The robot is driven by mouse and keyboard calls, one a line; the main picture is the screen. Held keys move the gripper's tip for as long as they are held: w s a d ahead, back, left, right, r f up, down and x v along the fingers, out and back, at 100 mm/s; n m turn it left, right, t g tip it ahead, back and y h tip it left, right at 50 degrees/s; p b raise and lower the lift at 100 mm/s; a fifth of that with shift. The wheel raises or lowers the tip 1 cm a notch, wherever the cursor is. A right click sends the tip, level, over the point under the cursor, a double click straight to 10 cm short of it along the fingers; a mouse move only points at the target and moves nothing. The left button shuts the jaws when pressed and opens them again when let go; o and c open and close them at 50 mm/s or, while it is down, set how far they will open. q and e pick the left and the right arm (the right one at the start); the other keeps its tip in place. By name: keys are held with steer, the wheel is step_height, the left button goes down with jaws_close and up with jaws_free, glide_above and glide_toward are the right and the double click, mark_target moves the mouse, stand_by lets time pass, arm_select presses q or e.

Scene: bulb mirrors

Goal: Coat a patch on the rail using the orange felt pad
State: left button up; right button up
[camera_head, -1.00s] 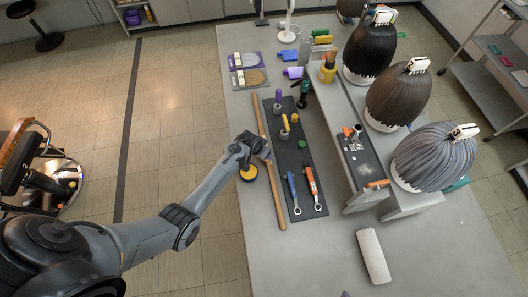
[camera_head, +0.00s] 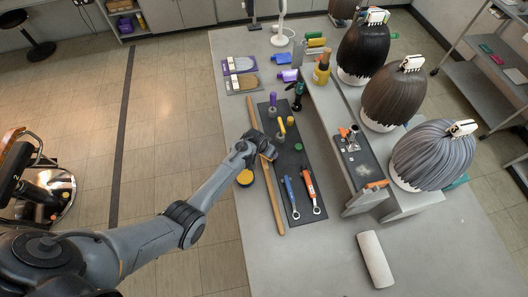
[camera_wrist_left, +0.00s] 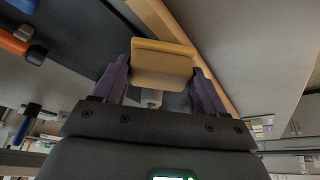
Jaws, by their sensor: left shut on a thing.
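The wooden rail (camera_head: 273,203) is a long light-brown strip lying on the table along its left side. My left gripper (camera_head: 263,149) is at the middle of the rail, over it; contact cannot be told. In the left wrist view the gripper (camera_wrist_left: 163,75) is shut on the orange felt pad (camera_wrist_left: 163,66), a tan-orange block between its two dark fingers. The rail (camera_wrist_left: 170,22) runs diagonally behind the pad there. In the head view the pad is hidden by the gripper. I cannot see any coated patch on the rail. My right gripper is out of view.
A round tin with yellow contents (camera_head: 245,177) sits at the table's left edge. A dark mat (camera_head: 285,160) right of the rail holds several tools, including a blue-handled one (camera_head: 290,189) and an orange-handled one (camera_head: 309,187). Wig heads (camera_head: 432,155) stand at the right.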

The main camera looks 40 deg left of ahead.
arm_select(q)
steer(key=shift+w+a+b, duration=0.45)
steer(key=shift+w+a, duration=0.15)
steer(key=shift+a, duration=0.15)
steer(key=shift+s+a+p, duration=0.55)
steer(key=shift+s+p, duration=0.1)
steer(key=shift+p, duration=0.2)
steer(key=shift+s+a+f+p, duration=0.15)
steer(key=shift+s+a+p, duration=0.5)
steer(key=shift+s+a, duration=0.2)
steer(key=shift+w+a+f, duration=0.1)
steer(key=shift+a+f, duration=0.05)
steer(key=shift+w+a+b, duration=0.55)
steer(key=shift+w+b, duration=0.05)
steer(key=shift+b, duration=0.05)
steer(key=shift+w+d+r+b, duration=0.2)
steer(key=shift+w+d+b, duration=0.55)
steer(key=shift+w+d, duration=0.5)
steer(key=shift+w+d+r, duration=0.1)
steer(key=shift+w, duration=0.15)
steer(key=shift+w+a+b, duration=0.45)
steer(key=shift+b, duration=0.3)
steer(key=shift+w+a, duration=0.2)
steer(key=shift+a, duration=0.1)
steer(key=shift+s+a+r+p, duration=0.1)
steer(key=shift+s+a+p, duration=0.5)
steer(key=shift+s+p, duration=0.15)
steer(key=shift+s+a+p, duration=0.45)
steer(key=shift+p, duration=0.05)
steer(key=shift+s+a+f, duration=0.3)
